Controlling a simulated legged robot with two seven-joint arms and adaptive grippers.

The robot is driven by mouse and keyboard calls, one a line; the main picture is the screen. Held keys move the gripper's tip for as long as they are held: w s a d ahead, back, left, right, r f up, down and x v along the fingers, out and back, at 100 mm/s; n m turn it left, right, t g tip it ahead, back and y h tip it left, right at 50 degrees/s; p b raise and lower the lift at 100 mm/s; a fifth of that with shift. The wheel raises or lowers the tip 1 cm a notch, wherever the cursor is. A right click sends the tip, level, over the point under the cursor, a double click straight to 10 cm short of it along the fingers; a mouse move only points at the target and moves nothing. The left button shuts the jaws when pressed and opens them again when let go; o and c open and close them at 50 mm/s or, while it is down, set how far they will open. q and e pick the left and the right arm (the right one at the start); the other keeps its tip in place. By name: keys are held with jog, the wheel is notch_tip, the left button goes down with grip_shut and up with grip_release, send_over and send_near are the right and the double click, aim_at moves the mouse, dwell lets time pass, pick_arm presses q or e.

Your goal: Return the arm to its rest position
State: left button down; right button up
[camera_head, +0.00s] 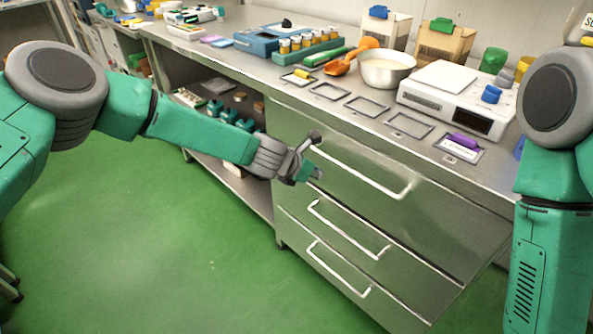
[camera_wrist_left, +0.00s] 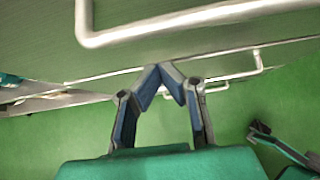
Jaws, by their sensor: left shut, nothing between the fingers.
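My left arm reaches in from the left in the head view, and its gripper (camera_head: 314,158) is in front of the steel cabinet's top drawer (camera_head: 350,165), near the left end of the drawer handle. In the left wrist view the two fingers of the left gripper (camera_wrist_left: 160,72) meet at their tips, with nothing between them. The top drawer handle (camera_wrist_left: 170,24) passes beyond the fingertips there and looks apart from them. My right upper arm shows at the right edge of the head view; its gripper is out of view.
Lower drawers have bar handles (camera_head: 345,232). Green floor (camera_head: 150,260) lies open at the lower left.

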pick_arm(q)
jog(key=v, duration=0.8)
jog(key=s+a+f+m+g+y, duration=0.15)
jog(key=s+a+f+m, duration=0.25)
jog(key=s+f+m, duration=0.5)
jog(key=s+a+f+m+g+y, duration=0.1)
jog(key=s+a+f+m+g, duration=0.15)
jog(key=s+f+m, duration=0.65)
jog(key=s+a+m+g+y, duration=0.1)
jog(key=s+a+m+y, duration=0.1)
jog(key=s+a+m, duration=0.3)
jog(key=s+a+m+g+y, duration=0.1)
jog(key=s+a+m, duration=0.4)
jog(key=s+a, duration=0.7)
jog(key=s+r+p, duration=0.1)
jog(key=s, duration=0.4)
jog(key=shift+a+g+y, duration=0.3)
jog(key=shift+a+y, duration=0.05)
jog(key=shift+a, duration=0.05)
